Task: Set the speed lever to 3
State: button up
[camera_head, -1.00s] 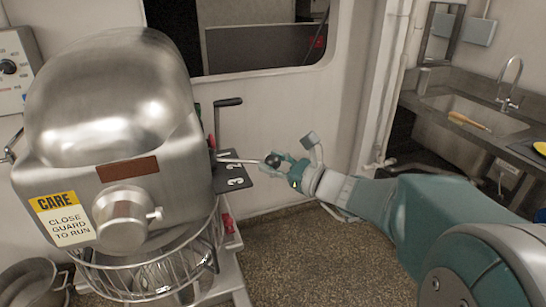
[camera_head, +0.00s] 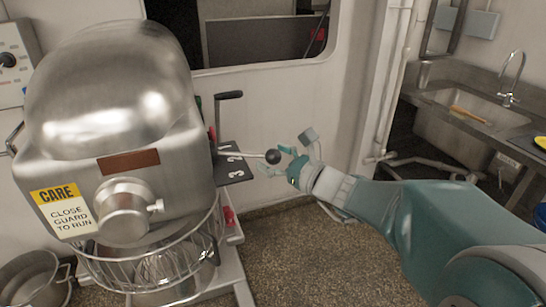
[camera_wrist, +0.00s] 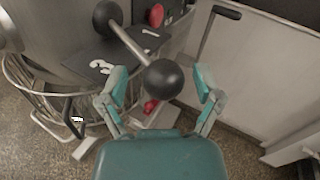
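The speed lever is a metal rod with a black ball knob (camera_head: 273,157) on the right side of the mixer (camera_head: 115,100). The knob also shows large in the wrist view (camera_wrist: 163,79). Beneath the rod is a dark number plate (camera_head: 234,176) with white digits. In the wrist view the rod crosses the plate between the visible 3 and 1; the 2 is hidden there. My gripper (camera_head: 277,160) is at the knob end. In the wrist view its fingers (camera_wrist: 161,88) are spread, one each side of the knob, with visible gaps.
A crank handle (camera_head: 228,96) rises behind the lever. A wire guard (camera_head: 150,265) surrounds the bowl area below the mixer head. The wall (camera_head: 270,115) is close behind.

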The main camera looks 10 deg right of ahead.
jog(key=v, duration=1.2)
jog(key=shift+a, duration=0.15)
